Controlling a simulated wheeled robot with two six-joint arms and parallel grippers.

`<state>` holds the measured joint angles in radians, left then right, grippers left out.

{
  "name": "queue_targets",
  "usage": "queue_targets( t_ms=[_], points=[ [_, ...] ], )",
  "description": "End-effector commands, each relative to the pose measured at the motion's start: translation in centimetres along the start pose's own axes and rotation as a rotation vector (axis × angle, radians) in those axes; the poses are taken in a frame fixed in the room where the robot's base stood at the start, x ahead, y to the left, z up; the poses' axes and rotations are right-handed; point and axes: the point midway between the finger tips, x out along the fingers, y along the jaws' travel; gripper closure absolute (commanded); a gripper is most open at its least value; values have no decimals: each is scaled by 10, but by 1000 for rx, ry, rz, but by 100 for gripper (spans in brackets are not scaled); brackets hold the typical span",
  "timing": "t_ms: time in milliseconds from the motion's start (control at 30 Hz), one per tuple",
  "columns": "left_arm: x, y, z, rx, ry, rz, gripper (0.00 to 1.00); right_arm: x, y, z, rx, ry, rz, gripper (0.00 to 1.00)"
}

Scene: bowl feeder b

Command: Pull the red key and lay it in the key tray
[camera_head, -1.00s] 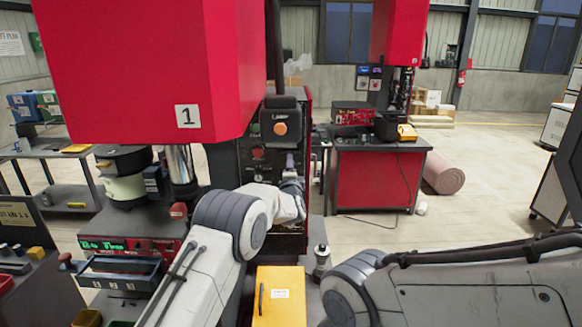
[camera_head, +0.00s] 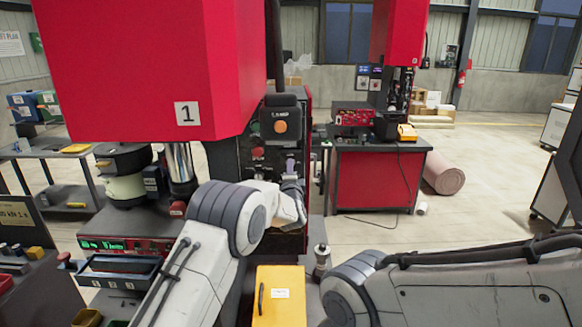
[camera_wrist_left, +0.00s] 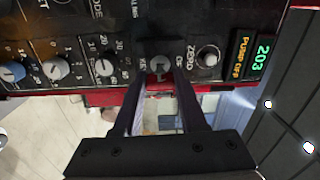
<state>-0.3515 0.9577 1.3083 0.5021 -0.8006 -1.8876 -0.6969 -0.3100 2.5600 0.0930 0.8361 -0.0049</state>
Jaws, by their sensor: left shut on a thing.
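My left gripper (camera_head: 291,183) is at the dark control panel (camera_head: 262,130) in the head view. In the left wrist view its two dark fingers (camera_wrist_left: 163,88) close in on a small red piece (camera_wrist_left: 158,78), which looks like the red key. The piece sits just below a round silver key switch (camera_wrist_left: 160,66); the fingers hide most of it. I cannot tell whether it is still in the switch. I cannot pick out the key tray for sure. My right arm shows at the lower right; its gripper is out of view.
Beside the key switch are a ZERO button (camera_wrist_left: 208,56), several knobs and a lit display (camera_wrist_left: 250,55). A yellow box (camera_head: 280,297) stands below my left arm. A big red machine housing (camera_head: 150,70) hangs at upper left. A dark blue bin (camera_head: 120,265) is at lower left.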

Motion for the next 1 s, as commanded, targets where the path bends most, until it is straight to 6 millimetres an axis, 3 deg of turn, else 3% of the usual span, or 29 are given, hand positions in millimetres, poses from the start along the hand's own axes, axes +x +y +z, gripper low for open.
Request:
queue_targets(
  t_ms=[1000],
  points=[
    [-37, 0, 0, -1, 0, 0, 100, 7, 0, 0, 0, 0, 0, 55]
  ],
)
